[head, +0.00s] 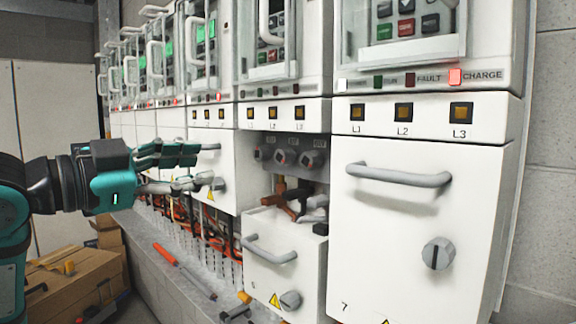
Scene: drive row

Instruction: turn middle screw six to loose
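The unit just left of the one marked 7 stands open, its lower front panel (285,262) sitting low. In its opening are three dark grey round screws in a row. The middle screw (286,158) lies between the left screw (263,153) and the right screw (312,160). Small labels above them are too small to read, and I cannot tell how far each is turned. My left gripper (205,168) is at left, in front of the neighbouring closed unit, with its fingers apart and nothing visible between them. My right gripper is not in view.
Unit 7's closed door (400,220) has a bar handle (398,175) and a knob (438,253); a red CHARGE lamp (456,76) glows above. Orange cables (222,235) hang below the row. A cardboard box (75,285) stands on the floor at left. An orange-handled tool (165,254) lies on the ledge.

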